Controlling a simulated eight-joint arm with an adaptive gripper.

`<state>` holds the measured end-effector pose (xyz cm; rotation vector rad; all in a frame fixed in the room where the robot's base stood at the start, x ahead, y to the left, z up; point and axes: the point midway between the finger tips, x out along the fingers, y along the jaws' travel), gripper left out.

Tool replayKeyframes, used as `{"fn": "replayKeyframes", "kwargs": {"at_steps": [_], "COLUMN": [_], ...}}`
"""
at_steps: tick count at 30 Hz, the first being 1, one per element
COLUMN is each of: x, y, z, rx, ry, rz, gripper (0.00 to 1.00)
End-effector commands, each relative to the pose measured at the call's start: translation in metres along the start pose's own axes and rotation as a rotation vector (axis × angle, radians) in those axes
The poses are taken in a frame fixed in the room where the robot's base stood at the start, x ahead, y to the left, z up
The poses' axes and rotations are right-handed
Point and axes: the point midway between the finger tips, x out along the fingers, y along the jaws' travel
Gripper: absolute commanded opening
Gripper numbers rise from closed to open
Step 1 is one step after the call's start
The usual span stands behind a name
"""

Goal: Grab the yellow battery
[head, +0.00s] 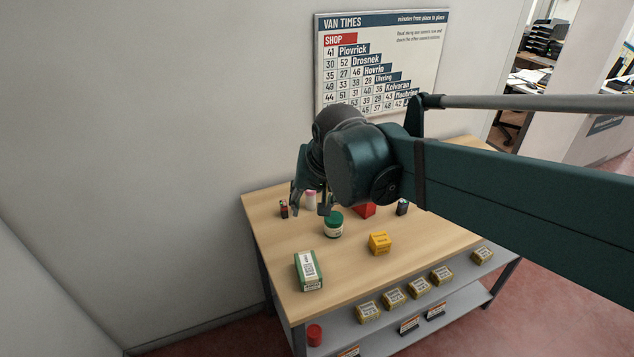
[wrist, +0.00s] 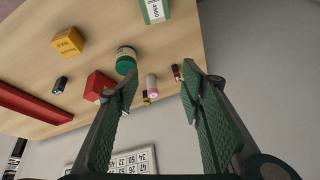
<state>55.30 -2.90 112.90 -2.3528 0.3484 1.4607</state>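A small yellow-and-dark item (wrist: 146,97), likely the yellow battery, shows in the wrist view beside a pink-topped white cylinder (wrist: 152,84), near my left finger. It is too small to read clearly, and I cannot make it out in the head view, where my gripper and arm cover part of the table. My gripper (head: 310,211) is over the table's back left part, fingers apart. In the wrist view my gripper (wrist: 160,72) is open, with nothing held between its fingers.
A red-and-dark battery (head: 284,209), a green-lidded jar (head: 333,226), a red block (head: 366,210), a dark battery (head: 402,207), a yellow box (head: 380,243) and a green-white box (head: 308,271) stand on the wooden table (head: 345,285). A long red item (wrist: 30,103) lies at the wrist view's left.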

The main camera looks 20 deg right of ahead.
Motion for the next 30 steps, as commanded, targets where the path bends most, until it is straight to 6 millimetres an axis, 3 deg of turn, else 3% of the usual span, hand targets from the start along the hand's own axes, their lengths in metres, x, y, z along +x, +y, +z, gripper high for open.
{"fn": "replayKeyframes", "kwargs": {"at_steps": [14, 30], "x": [0.018, 0.061], "y": [-0.01, -0.011], "z": [-0.075, -0.149], "rx": [0.235, 0.501], "ry": [-0.074, -0.147], "rz": [0.053, 0.129], "gripper": [0.39, 0.39]}}
